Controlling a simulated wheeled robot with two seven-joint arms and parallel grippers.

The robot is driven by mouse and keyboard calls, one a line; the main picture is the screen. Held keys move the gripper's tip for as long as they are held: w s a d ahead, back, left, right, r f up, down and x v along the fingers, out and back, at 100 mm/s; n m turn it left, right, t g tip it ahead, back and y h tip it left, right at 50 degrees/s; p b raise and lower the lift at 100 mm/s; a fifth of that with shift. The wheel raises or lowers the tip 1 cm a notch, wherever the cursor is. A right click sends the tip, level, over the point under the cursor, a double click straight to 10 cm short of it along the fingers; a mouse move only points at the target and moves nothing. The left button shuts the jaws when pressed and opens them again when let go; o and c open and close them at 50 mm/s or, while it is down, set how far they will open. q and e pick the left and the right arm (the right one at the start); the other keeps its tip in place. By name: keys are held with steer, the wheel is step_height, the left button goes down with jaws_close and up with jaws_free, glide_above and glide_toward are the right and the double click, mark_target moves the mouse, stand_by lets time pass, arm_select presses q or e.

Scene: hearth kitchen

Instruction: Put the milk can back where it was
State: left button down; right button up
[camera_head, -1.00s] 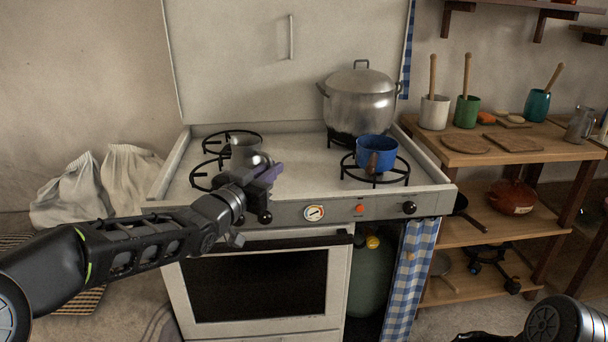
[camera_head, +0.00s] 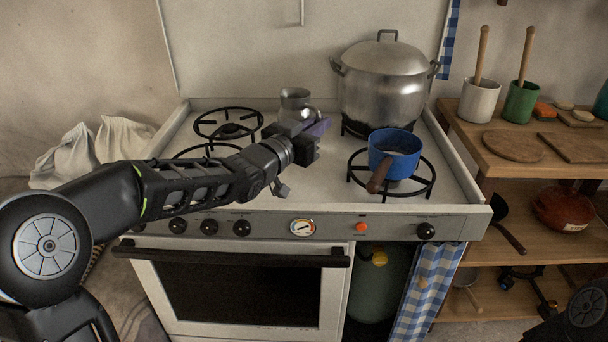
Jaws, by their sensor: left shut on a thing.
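The milk can (camera_head: 295,100), a small grey metal can, stands upright over the back middle of the white stove top (camera_head: 305,182), between the back left burner and the big pot. My left gripper (camera_head: 312,127) reaches in from the left and is shut on the can from the near side. The gripper hides the can's lower part, so I cannot tell whether it touches the stove top. My right gripper is not in view; only a dark part of my right arm shows at the lower right corner.
A large lidded pot (camera_head: 384,88) stands on the back right burner. A blue saucepan (camera_head: 394,152) sits on the front right burner, its handle toward me. The back left burner (camera_head: 228,123) is empty. A wooden shelf (camera_head: 520,184) with cups and boards stands right of the stove.

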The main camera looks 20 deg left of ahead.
arm_select(q)
steer(key=shift+s+r, duration=0.1)
steer(key=shift+r, duration=0.05)
step_height(320, 180, down, 5)
steer(key=shift+f+b, duration=0.2)
steer(key=shift+b, duration=0.25)
steer(key=shift+f, duration=0.45)
steer(key=shift+f, duration=1.9)
steer(key=shift+b, duration=0.3)
steer(key=shift+f, duration=0.2)
steer(key=c, duration=1.5)
jaws_free()
